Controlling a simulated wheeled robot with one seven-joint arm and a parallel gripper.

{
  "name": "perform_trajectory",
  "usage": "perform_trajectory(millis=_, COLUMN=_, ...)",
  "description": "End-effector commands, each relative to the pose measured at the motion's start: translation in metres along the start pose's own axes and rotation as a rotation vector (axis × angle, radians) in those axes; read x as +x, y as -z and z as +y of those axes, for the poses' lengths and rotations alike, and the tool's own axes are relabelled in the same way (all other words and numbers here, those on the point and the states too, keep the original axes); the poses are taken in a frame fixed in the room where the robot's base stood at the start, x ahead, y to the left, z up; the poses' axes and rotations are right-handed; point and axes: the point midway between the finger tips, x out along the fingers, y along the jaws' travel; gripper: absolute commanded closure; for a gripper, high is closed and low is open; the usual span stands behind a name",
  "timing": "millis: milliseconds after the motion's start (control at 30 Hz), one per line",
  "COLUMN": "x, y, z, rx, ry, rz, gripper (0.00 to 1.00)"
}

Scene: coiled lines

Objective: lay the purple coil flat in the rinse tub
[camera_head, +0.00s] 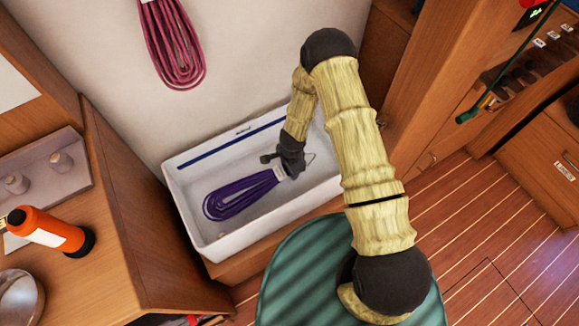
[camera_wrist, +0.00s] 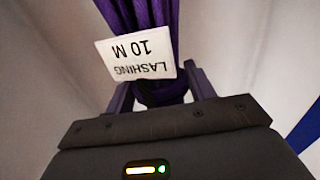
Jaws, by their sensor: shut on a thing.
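The purple coil (camera_head: 240,194) is a long looped bundle inside the white rinse tub (camera_head: 183,213) in the head view. Its loops reach toward the tub's left side. My gripper (camera_head: 284,168) is over the tub's right part, shut on the coil's bound end. In the wrist view the purple strands (camera_wrist: 150,22) pass between the two dark fingers of my gripper (camera_wrist: 155,92). A white tag (camera_wrist: 137,58) reading "LASHING 10 M" hangs at the grip. I cannot tell whether the coil touches the tub floor.
A crimson coil (camera_head: 172,42) hangs on the pale wall above the tub. A wooden counter at the left holds an orange flashlight (camera_head: 47,231) and a metal bowl (camera_head: 18,298). A wooden cabinet (camera_head: 450,110) stands at the right. The tub looks otherwise empty.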

Motion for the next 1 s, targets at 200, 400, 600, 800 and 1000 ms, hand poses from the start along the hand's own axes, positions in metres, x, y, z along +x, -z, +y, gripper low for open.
perform_trajectory(millis=200, x=-0.001, y=0.000, z=0.000, rx=0.000, ry=0.001, rz=-0.001, gripper=0.24)
perform_trajectory(millis=400, x=0.000, y=0.000, z=0.000, rx=0.000, ry=0.000, rz=0.000, gripper=0.20)
perform_trajectory(millis=600, x=-0.004, y=0.000, z=0.000, rx=0.000, ry=0.000, rz=0.001, gripper=0.20)
perform_trajectory(millis=800, x=-0.028, y=0.001, z=-0.001, rx=-0.001, ry=0.001, rz=0.002, gripper=0.20)
perform_trajectory(millis=1000, x=-0.069, y=0.000, z=-0.001, rx=-0.001, ry=0.002, rz=0.002, gripper=0.20)
